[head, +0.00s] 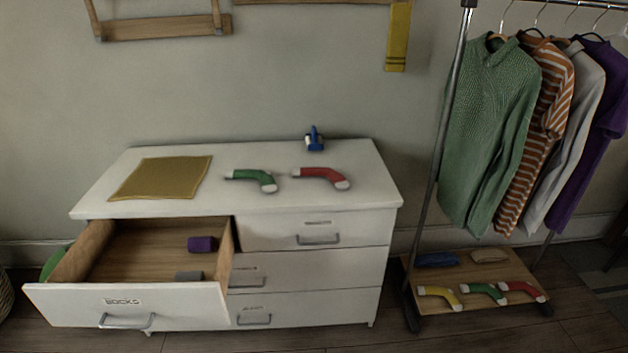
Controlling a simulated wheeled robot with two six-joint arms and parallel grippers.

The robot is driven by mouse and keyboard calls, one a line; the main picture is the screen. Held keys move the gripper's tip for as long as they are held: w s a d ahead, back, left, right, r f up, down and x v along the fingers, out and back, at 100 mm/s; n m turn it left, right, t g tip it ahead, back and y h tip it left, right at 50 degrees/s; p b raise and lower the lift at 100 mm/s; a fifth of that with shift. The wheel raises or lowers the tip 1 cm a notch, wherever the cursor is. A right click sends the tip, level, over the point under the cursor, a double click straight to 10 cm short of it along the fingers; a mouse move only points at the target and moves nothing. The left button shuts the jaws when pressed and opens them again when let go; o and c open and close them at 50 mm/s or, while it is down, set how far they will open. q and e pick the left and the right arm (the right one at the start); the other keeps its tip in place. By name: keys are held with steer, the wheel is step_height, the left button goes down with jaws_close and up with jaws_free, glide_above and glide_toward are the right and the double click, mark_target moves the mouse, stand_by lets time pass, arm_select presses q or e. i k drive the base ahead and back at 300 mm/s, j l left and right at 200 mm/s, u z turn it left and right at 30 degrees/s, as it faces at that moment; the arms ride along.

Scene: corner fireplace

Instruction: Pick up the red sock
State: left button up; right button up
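A red sock (321,177) with white toe and heel ends lies on top of the white dresser (350,200), right of a green sock (252,179). A second red sock (521,290) lies on the low wooden shelf (480,273) of the clothes rack, at the right end of a row beside a green sock (483,291) and a yellow sock (440,295). Neither of my grippers shows in the head view.
The dresser's top left drawer (125,301), labelled socks, stands open with a purple roll (202,244) and a grey roll (189,276) inside. A mustard cloth (160,178) and a small blue object (314,139) lie on the dresser. Hanging clothes (490,130) fill the rack.

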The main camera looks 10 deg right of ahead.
mark_target(340, 183)
steer(key=i+l+u, duration=0.3)
steer(key=i+l, duration=0.15)
steer(key=l, duration=0.15)
steer(key=i+l+u, duration=0.15)
steer(key=l, duration=0.2)
